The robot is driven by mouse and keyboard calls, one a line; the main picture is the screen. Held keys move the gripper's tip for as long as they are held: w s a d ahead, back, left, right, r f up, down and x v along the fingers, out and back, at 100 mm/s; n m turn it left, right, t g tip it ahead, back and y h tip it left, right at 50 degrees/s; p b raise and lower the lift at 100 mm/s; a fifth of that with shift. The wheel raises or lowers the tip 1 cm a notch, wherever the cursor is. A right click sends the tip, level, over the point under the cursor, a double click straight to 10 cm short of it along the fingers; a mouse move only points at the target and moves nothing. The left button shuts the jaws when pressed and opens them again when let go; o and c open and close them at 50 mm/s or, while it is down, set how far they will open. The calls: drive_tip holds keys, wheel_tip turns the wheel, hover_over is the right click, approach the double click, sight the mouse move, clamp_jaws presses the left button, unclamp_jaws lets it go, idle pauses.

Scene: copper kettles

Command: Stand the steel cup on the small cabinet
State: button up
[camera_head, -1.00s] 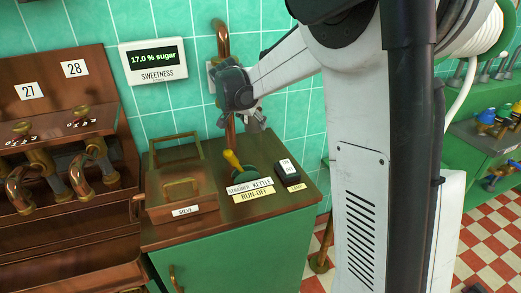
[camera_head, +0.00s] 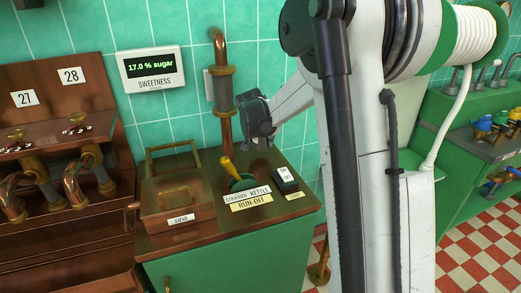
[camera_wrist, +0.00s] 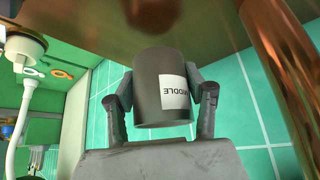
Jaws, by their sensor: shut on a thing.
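The steel cup (camera_wrist: 152,80) is a dark grey cylinder with a white label ending in "IDDLE". In the wrist view my gripper (camera_wrist: 161,97) is shut on it, one finger on each side. In the head view my gripper (camera_head: 262,136) is over the back of a green cabinet with a copper-brown top (camera_head: 285,205), right of a copper pipe. The cup cannot be made out there. In the wrist view a brown surface (camera_wrist: 75,25) fills the top of the picture near the cup; I cannot tell whether they touch.
The cabinet top holds a sieve box (camera_head: 178,197), a yellow-handled lever (camera_head: 228,166) and an on/off switch (camera_head: 287,178). The copper pipe (camera_head: 223,90) stands close left of my gripper. A sweetness display (camera_head: 153,63) hangs on the tiled wall.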

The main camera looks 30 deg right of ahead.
sight(260, 148)
drive_tip(key=shift+f, duration=1.6)
drive_tip(key=shift+f+b, duration=0.15)
drive_tip(key=shift+b, duration=0.15)
drive_tip(key=o, duration=1.5)
